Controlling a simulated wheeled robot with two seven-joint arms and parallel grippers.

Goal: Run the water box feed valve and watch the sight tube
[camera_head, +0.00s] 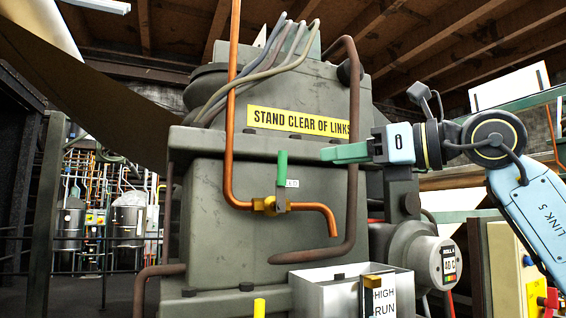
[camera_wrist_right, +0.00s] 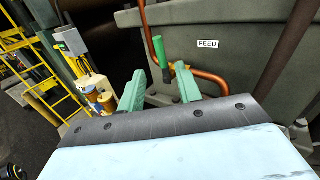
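The feed valve has a green-sleeved lever (camera_head: 282,168), standing upright above a yellow body (camera_head: 264,205) on a copper pipe. In the right wrist view the green lever (camera_wrist_right: 160,50) shows beside a FEED label (camera_wrist_right: 208,44). My right gripper (camera_head: 326,154) is to the right of the lever, apart from it. Its green fingers (camera_wrist_right: 160,88) are spread and empty, with the lever beyond the gap. The water box (camera_head: 318,294) is an open pale box below the pipe outlet. A HIGH/RUN plate (camera_head: 382,298) is at its right; I cannot make out a liquid level. My left gripper is out of view.
The copper pipe (camera_head: 229,120) rises at the left of the valve, and a brown pipe (camera_head: 352,190) curves down at its right. A yellow STAND CLEAR OF LINKS sign (camera_head: 298,121) is on the machine.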

